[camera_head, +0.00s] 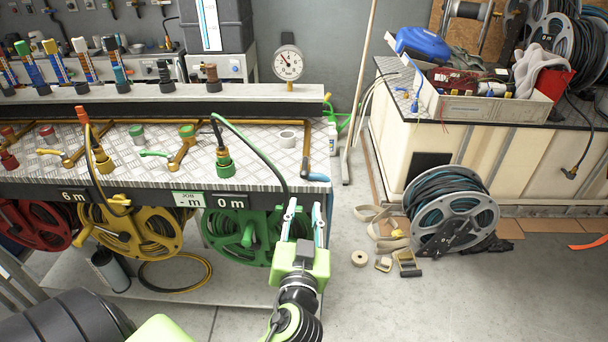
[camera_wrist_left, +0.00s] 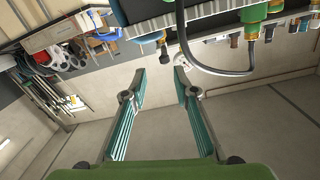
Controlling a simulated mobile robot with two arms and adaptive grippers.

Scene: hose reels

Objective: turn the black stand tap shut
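My left gripper (camera_head: 305,208) is open and empty, in front of the bench's right end, just right of the green reel (camera_head: 245,232). Its two teal-lined fingers also show apart in the left wrist view (camera_wrist_left: 162,80). My right gripper is not in view.
A black hose (camera_head: 255,150) arches from a green connector (camera_head: 224,160) down past the bench edge. A round gauge (camera_head: 288,64) stands behind. A loose hose reel (camera_head: 452,213) and straps (camera_head: 385,225) lie on the floor at right. The front floor is clear.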

